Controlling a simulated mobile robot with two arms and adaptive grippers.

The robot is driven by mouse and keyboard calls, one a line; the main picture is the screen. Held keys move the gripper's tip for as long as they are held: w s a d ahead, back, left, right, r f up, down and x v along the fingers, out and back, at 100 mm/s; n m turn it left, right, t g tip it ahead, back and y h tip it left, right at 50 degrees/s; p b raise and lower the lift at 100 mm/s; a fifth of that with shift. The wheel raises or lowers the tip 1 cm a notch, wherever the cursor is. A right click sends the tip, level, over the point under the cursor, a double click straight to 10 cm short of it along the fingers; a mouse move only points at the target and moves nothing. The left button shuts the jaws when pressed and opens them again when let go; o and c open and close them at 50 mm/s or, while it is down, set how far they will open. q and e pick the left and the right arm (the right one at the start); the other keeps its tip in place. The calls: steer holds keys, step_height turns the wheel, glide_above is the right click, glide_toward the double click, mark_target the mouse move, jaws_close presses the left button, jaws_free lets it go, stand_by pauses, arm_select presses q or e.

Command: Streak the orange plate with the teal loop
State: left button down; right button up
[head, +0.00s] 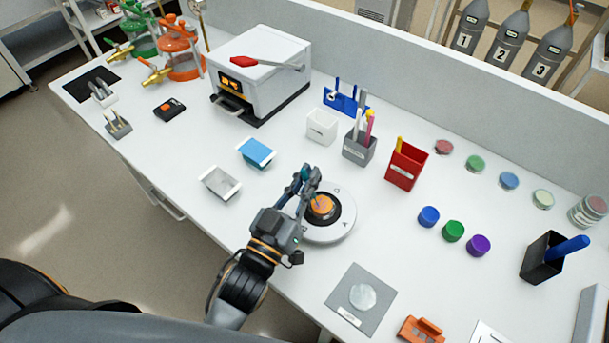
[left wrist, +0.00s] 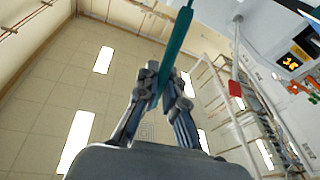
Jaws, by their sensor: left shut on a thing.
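The orange plate (head: 322,207) sits in the dark centre of a round white turntable (head: 328,236) near the front edge of the bench. My left gripper (head: 307,176) is at the plate's upper left and is shut on the teal loop (left wrist: 178,45). In the left wrist view the teal handle stands out from between the fingers (left wrist: 162,82). A small teal bit of the loop shows between the fingers in the head view. Its wire tip is too small to make out, so I cannot tell whether it touches the plate. My right gripper is not in view.
Behind stand a white tub (head: 322,126), a grey tool holder (head: 359,148) and a red holder (head: 406,166). Blue (head: 257,152) and grey (head: 220,183) trays lie left. A grey mat (head: 344,307) with a clear disc lies in front. Coloured caps (head: 453,231) stand right.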

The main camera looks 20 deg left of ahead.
arm_select(q)
steer(key=shift+s+d+p, duration=0.3)
steer(key=shift+s+d, duration=0.1)
steer(key=shift+d, duration=0.45)
stand_by(0.8)
steer(key=shift+w+d, duration=0.15)
steer(key=shift+w, duration=0.25)
steer(key=shift+w+a+p, duration=0.35)
steer(key=shift+a+p, duration=0.25)
steer(key=shift+a, duration=0.15)
steer(key=shift+w+a+p, duration=0.3)
steer(key=shift+a+p, duration=0.25)
steer(key=shift+a, duration=0.2)
stand_by(1.8)
steer(key=shift+w+d, duration=0.2)
steer(key=shift+w, duration=0.2)
stand_by(0.3)
steer(key=shift+s+d+p, duration=0.35)
steer(key=shift+d+p, duration=0.2)
steer(key=shift+d, duration=0.35)
stand_by(1.1)
